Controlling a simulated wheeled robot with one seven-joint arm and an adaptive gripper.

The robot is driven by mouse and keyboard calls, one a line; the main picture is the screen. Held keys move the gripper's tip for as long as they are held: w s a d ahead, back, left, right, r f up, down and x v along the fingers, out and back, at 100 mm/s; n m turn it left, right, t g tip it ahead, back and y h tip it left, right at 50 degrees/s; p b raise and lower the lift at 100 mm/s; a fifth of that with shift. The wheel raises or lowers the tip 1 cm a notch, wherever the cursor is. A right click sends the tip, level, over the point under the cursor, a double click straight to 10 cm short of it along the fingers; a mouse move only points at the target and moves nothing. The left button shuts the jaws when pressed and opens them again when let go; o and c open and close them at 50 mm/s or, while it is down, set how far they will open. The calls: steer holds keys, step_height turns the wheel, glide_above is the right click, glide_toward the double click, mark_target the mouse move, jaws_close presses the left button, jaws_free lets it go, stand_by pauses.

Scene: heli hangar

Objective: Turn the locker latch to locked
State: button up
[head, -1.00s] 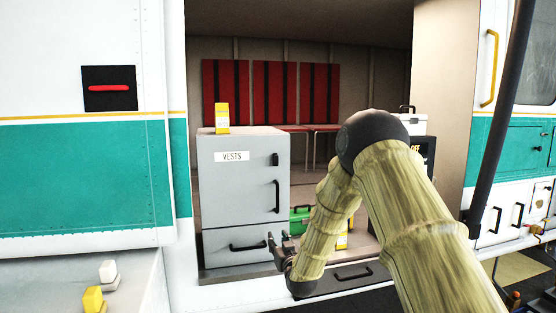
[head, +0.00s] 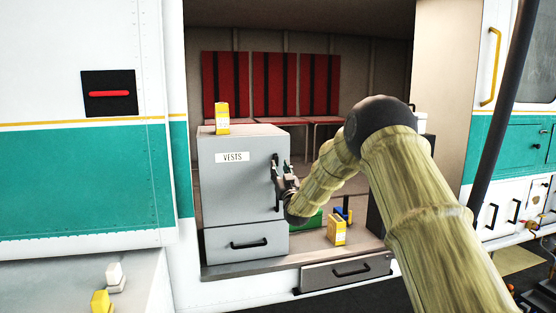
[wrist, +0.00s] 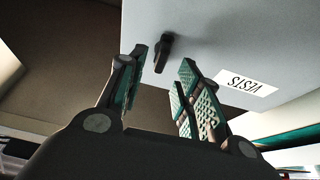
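The grey locker (head: 238,190) with a VESTS label stands in the helicopter's open doorway. Its dark latch (wrist: 164,52) shows in the wrist view, just beyond and between my fingertips, with no visible contact. The door looks closed.
A drawer with a black handle (head: 249,244) is below the door. Another yellow box (head: 336,230) and a green case (head: 308,221) are on the floor to the right. Red seats (head: 273,85) line the back.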

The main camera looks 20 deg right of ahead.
mark_target(277, 161)
steer(key=shift+p+x, duration=0.7)
steer(key=shift+x, duration=1.1)
jaws_close()
